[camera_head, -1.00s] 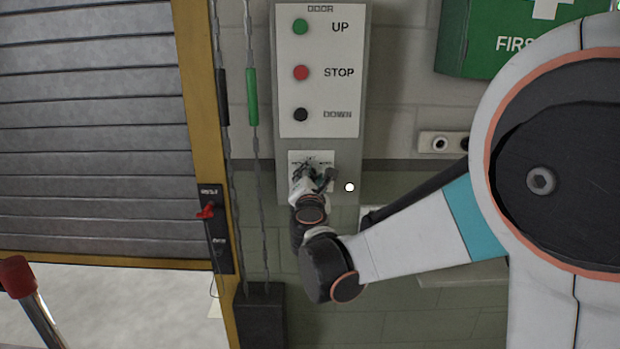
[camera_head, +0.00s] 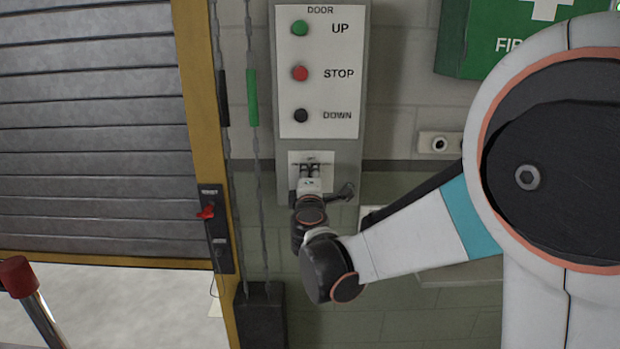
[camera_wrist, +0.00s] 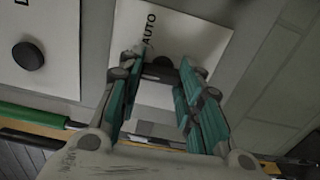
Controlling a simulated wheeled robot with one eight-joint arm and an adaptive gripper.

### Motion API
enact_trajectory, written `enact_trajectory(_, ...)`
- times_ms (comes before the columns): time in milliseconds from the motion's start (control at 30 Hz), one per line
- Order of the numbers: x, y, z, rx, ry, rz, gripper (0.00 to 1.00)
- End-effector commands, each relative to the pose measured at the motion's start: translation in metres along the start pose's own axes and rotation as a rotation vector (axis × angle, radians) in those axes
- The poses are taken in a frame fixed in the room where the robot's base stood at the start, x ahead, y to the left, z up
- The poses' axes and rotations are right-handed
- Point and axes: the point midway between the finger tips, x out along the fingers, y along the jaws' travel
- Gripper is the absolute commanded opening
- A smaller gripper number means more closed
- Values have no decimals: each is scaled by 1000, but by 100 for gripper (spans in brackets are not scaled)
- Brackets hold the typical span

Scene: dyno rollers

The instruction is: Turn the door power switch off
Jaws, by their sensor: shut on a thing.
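The door control panel (camera_head: 349,110) hangs on the wall with a small white switch plate (camera_head: 325,158) low on it. In the wrist view the plate (camera_wrist: 200,45) carries the word AUTO, and a small dark switch knob (camera_wrist: 161,70) stands out from it. My gripper (camera_head: 310,168) is at the plate, its fingers (camera_wrist: 160,75) on either side of the knob and shut on it. The fingers hide part of the knob and of the plate's lettering, so I cannot read the position it points to.
Above the plate are the green UP (camera_head: 300,27), red STOP (camera_head: 300,73) and black DOWN (camera_head: 300,115) buttons. Chains with a green sleeve (camera_head: 251,97) hang at the left, beside the yellow door frame (camera_head: 203,90). A socket (camera_head: 440,145) is at the right.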

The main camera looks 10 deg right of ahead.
Motion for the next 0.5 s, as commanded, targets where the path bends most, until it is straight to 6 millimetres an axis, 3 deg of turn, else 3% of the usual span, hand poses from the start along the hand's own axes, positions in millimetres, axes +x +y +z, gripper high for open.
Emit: enact_trajectory(500, -1, -1, 1, 44, -2, -1, 9)
